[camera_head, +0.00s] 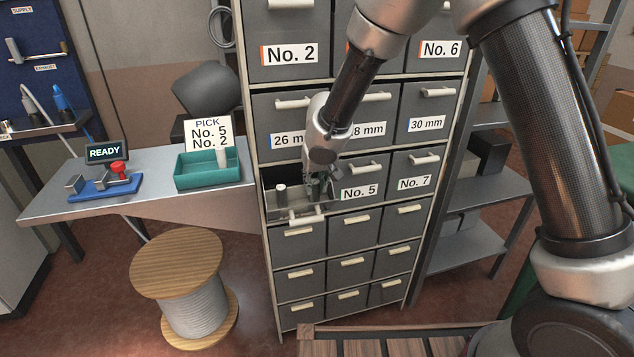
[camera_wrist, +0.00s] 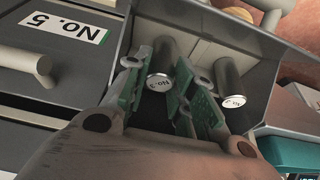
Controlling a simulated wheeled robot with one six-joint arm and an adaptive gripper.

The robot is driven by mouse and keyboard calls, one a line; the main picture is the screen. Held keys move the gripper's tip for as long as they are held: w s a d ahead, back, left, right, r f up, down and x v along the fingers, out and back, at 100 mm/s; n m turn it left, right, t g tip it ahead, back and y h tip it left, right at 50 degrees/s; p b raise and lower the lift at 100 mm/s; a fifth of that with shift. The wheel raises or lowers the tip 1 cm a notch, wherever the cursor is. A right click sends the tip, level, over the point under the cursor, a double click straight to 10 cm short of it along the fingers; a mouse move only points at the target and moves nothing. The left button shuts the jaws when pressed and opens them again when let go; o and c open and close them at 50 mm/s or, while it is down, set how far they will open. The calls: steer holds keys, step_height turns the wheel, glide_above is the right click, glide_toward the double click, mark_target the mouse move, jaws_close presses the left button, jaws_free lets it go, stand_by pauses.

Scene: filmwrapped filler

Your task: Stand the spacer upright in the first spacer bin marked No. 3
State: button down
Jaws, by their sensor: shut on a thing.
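My gripper (camera_head: 318,186) reaches down into an open drawer (camera_head: 296,216) at the left of the row with the No. 5 and No. 7 bins; no label shows on it. In the wrist view my gripper (camera_wrist: 163,72) is shut on a dark cylindrical spacer (camera_wrist: 158,82) with a pale marked end that seems to read No. 3. Its far end is inside the drawer; whether it touches the floor is unclear. A second spacer (camera_head: 281,195) stands in the same drawer, apart from my fingers; it also shows in the wrist view (camera_wrist: 231,90).
A teal tray (camera_head: 208,183) with a pale cylinder (camera_head: 222,158) and a pick card sits on the bench at left. Closed bins No. 5 (camera_head: 360,193) and No. 7 (camera_head: 413,183) adjoin on the right. A cable reel (camera_head: 190,290) stands on the floor.

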steer(key=shift+f, duration=0.1)
steer(key=c, duration=1.2)
jaws_free()
steer(key=v, duration=1.2)
steer(key=s+d+r+m, duration=0.15)
steer(key=d+r, duration=0.25)
steer(key=d, duration=0.4)
steer(key=s+d+r+h, duration=0.1)
steer(key=s+d+r, duration=0.2)
steer(key=d, duration=0.4)
steer(key=s+d+r+m, duration=0.15)
steer(key=d+r, duration=0.25)
steer(key=d, duration=0.4)
steer(key=s+d, duration=0.4)
steer(key=s, duration=0.3)
steer(key=s+d, duration=0.4)
steer(key=s, duration=0.2)
steer(key=s+d, duration=0.4)
steer(key=s, duration=0.3)
steer(key=shift+s+d+r, duration=0.35)
steer(key=shift+d+r, duration=0.05)
